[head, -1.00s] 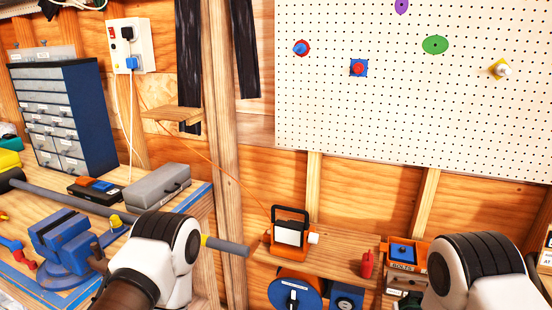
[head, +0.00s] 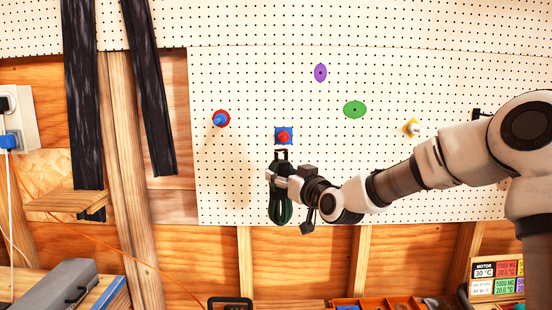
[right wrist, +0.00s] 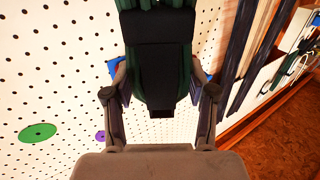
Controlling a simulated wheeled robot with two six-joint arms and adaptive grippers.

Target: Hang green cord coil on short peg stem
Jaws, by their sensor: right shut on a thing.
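The green cord coil (head: 280,208) hangs upright in front of the pegboard, with a black strap around its upper part. My right gripper (head: 282,180) is shut on this strap, which fills the space between the fingers in the right wrist view (right wrist: 157,78). A black loop at the coil's top shows just below the red peg (head: 284,136) on a blue square plate. I cannot tell whether loop and peg touch. A blue peg (head: 220,119) on a red disc is to the left, and a pale peg (head: 412,128) on a yellow plate to the right. My left gripper is out of view.
A purple oval (head: 320,72) and a green oval (head: 355,109) are on the pegboard (head: 450,80) above and right of the coil. Dark strips (head: 85,100) and a small wooden shelf (head: 68,200) are at the left. An orange tray (head: 375,303) is below.

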